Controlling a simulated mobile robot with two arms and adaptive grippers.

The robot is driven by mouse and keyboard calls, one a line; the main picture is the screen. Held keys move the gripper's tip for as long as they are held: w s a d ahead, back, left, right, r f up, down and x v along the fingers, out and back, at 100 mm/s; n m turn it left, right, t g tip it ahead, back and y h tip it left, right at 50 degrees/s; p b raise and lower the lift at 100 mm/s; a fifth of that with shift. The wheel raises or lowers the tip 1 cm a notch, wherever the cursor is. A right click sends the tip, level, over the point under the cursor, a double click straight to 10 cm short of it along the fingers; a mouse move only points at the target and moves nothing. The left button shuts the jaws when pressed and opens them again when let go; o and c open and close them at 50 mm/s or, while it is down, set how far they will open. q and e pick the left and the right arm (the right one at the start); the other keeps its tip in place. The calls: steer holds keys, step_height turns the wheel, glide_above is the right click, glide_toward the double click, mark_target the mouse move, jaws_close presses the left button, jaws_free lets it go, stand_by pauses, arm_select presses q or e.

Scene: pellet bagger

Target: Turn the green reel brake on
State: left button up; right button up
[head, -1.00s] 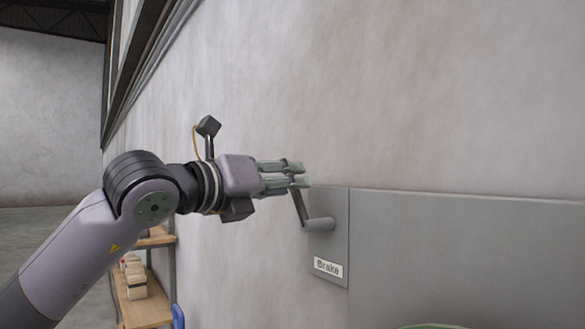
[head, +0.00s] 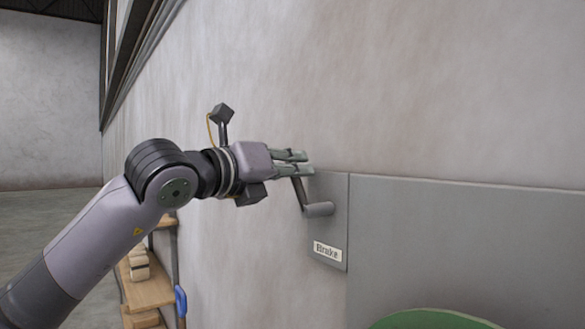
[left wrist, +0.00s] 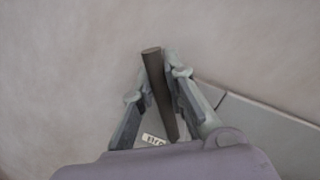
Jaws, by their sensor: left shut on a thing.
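The brake lever (head: 303,194) is a dark grey crank on a grey panel, above a white label reading "Brake" (head: 327,251). It rises from its round hub, leaning slightly left. My left gripper (head: 304,163) is at the lever's upper end, shut on it. In the left wrist view the lever's dark bar (left wrist: 158,88) lies between the two fingers (left wrist: 156,92). The fingers partly hide the lever's top in the head view. The top of a green reel (head: 430,320) shows at the bottom edge. My right gripper is not in view.
The grey panel (head: 460,240) stretches right along the pale wall (head: 420,90). A wooden shelf (head: 148,290) with small items and a blue-handled thing (head: 180,301) stand at lower left. The wall above the panel is bare.

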mark_target(310, 206)
arm_select(q)
jaws_close()
stand_by(0.3)
steer(key=shift+s+b, duration=0.15)
steer(key=shift+b, duration=0.45)
steer(key=s+d+m+b, duration=0.1)
steer(key=m+b, duration=0.1)
steer(key=s+m+h+b, duration=0.1)
steer(key=m+b, duration=0.1)
steer(key=b, duration=0.1)
steer(key=s+d+m+b, duration=0.1)
steer(key=m+b, duration=0.2)
steer(key=shift+s+d+r+t, duration=0.2)
steer(key=shift+d+r+t, duration=0.05)
steer(key=shift+d+t, duration=0.05)
steer(key=shift+s+d+f+m+h+b, duration=0.1)
steer(key=shift+s+d+m+h+b, duration=0.3)
steer(key=shift+m+b, duration=0.5)
steer(key=shift+s+d+f+m+h+b, duration=0.1)
steer(key=shift+s+d+m+h+b, duration=0.3)
steer(key=shift+m, duration=0.75)
steer(key=shift+s+d+f+m+h+b, duration=0.1)
steer(key=shift+s+d+m+h+b, duration=0.15)
steer(key=shift+s+m+b, duration=0.6)
steer(key=shift+w+m, duration=0.3)
steer(key=o, duration=0.8)
jaws_free()
steer(key=shift+a, duration=0.15)
